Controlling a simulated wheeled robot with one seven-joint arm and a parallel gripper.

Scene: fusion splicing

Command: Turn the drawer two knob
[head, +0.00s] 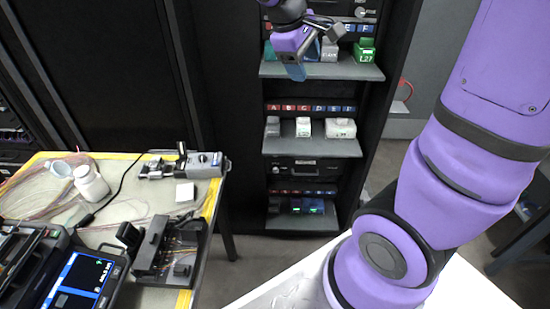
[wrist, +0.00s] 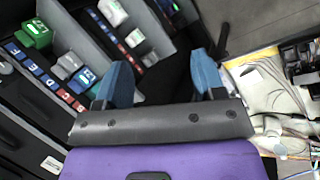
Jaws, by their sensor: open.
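My gripper (head: 300,58) is at the top of the black rack, in front of the upper shelf. Its two blue fingers are apart and empty in the wrist view (wrist: 162,78). A dark drawer front (head: 306,170) with a handle sits below the middle shelf in the head view. A small round detail (head: 275,170) shows at its left end, too small to tell if it is a knob. Another dark panel (head: 345,8) with a round knob-like part (head: 360,12) is at the top edge, partly hidden by my gripper. I cannot tell which is drawer two.
The upper shelf (head: 350,71) bears a green block (head: 365,50) and grey ones. The middle shelf (head: 335,149) holds white blocks, and the lower shelf (head: 300,224) small lit items. A cluttered yellow-edged table (head: 125,215) stands left. The floor before the rack is open.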

